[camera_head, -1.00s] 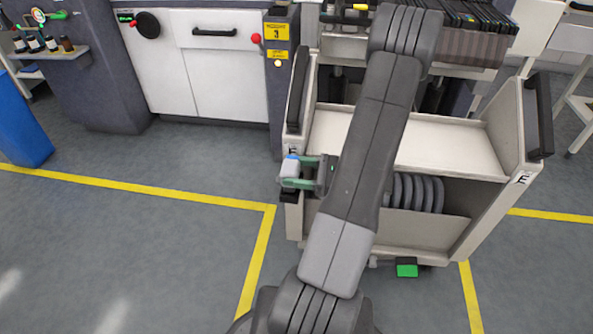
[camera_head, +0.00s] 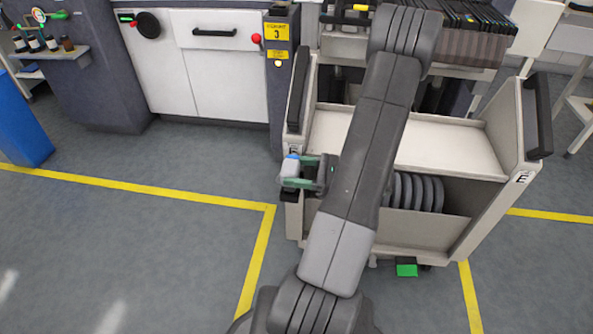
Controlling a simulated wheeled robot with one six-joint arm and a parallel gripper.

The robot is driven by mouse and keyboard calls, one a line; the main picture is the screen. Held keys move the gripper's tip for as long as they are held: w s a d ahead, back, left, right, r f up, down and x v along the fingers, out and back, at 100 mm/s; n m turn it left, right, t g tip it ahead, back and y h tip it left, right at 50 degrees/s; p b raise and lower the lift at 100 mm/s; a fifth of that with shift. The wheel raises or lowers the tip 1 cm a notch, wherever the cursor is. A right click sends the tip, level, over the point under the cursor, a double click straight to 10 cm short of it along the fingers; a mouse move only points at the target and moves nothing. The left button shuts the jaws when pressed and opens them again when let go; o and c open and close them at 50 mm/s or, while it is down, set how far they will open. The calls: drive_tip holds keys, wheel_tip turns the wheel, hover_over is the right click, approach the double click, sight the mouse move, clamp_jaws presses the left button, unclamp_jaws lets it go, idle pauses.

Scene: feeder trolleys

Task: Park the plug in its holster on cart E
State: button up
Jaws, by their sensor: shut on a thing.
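Cart E (camera_head: 440,231) is a beige trolley with an E label on its right side panel. My gripper (camera_head: 293,172) is at the cart's left front post, its green-edged fingers shut on the plug (camera_head: 291,168), a light grey piece with a blue top. The black holster (camera_head: 289,195) shows directly below the plug at the post. I cannot tell whether the plug sits in it or just above it. My arm covers the middle of the cart and part of its shelf.
Cable or reel discs (camera_head: 418,192) stand in the cart's lower bin. A green pedal (camera_head: 406,270) is at its foot. A grey machine (camera_head: 220,75) with a red knob stands behind left. A blue bin (camera_head: 20,120) is far left. The floor at left is clear.

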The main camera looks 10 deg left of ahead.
drive_tip(key=shift+s+f+b, duration=0.3)
drive_tip(key=shift+f+b, duration=0.05)
drive_tip(key=shift+f, duration=0.55)
drive_tip(key=shift+w, duration=0.15)
drive_tip(key=shift+r+p, duration=0.3)
drive_tip(key=shift+p, duration=0.1)
drive_tip(key=shift+r, duration=0.1)
drive_tip(key=shift+w+d+r, duration=0.1)
drive_tip(key=shift+w, duration=0.15)
drive_tip(key=shift+r+p, duration=0.1)
drive_tip(key=shift+p, duration=0.4)
drive_tip(key=shift+s+a+p, duration=0.1)
drive_tip(key=shift+a+p, duration=0.1)
drive_tip(key=shift+p, duration=0.2)
idle(0.8)
